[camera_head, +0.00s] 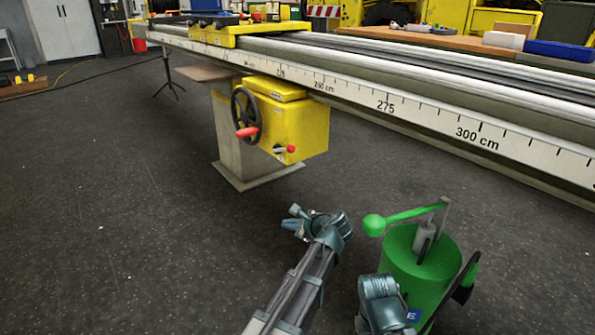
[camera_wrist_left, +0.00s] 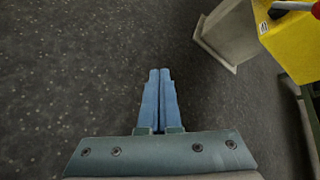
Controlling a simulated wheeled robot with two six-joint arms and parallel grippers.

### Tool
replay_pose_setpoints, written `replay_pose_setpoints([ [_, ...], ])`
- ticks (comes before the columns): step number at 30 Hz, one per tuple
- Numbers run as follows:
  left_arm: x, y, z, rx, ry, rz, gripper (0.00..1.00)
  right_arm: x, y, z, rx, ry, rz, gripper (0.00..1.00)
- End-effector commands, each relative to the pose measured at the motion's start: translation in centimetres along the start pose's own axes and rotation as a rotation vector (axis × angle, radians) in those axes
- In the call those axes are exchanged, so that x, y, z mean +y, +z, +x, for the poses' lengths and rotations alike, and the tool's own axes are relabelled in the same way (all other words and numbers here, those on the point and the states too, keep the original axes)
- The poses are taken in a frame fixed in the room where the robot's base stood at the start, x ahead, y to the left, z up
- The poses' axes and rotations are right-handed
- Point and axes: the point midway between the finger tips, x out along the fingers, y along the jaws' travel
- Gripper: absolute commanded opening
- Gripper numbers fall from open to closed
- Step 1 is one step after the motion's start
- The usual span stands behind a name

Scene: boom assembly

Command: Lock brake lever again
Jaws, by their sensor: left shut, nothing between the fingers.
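The yellow brake box (camera_head: 292,122) hangs under the long rail on a grey post. A black handwheel (camera_head: 246,112) with a red grip (camera_head: 246,132) is on its left side. A short lever with a red knob (camera_head: 285,149) sits low on its front face. My left gripper (camera_head: 292,218) is below and in front of the box, apart from it, over the floor. In the left wrist view its blue fingers (camera_wrist_left: 158,75) are shut with nothing between them. That view shows the yellow box (camera_wrist_left: 293,42) and a red knob (camera_wrist_left: 292,5) at the top right. My right gripper cannot be seen.
The long measuring rail (camera_head: 400,108) crosses the upper right. A green canister (camera_head: 415,270) with a green ball-ended handle (camera_head: 374,225) stands right of my left arm. The post's base plate (camera_head: 258,176) rests on the floor.

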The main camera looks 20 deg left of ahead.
Motion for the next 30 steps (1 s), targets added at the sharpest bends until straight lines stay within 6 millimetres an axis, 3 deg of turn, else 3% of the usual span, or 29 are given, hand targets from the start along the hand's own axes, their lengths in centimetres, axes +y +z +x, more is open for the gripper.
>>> replay_pose_setpoints([
  [1, -3.5, -0.5, -0.3, -0.061, -0.075, 0.146, 0.00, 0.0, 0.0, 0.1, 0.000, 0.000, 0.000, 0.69],
  [3, -7.1, -0.4, -1.4, -0.154, -0.160, 0.341, 0.00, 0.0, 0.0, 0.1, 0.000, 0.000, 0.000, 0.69],
  [6, -11.0, -0.6, -3.0, -0.276, -0.241, 0.561, 0.00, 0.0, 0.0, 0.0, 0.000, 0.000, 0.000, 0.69],
  [9, -13.5, -0.8, -4.3, -0.366, -0.285, 0.707, 0.00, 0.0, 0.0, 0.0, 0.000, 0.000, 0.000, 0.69],
  [15, -15.0, -0.9, -5.4, -0.431, -0.310, 0.807, 0.00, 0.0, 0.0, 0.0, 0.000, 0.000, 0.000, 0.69],
  [20, -15.2, -0.7, -4.8, -0.431, -0.308, 0.806, 0.00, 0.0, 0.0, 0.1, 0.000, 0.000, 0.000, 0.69],
  [30, -17.9, 0.8, 0.7, -0.430, -0.305, 0.803, 0.00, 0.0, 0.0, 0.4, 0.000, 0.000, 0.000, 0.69],
])
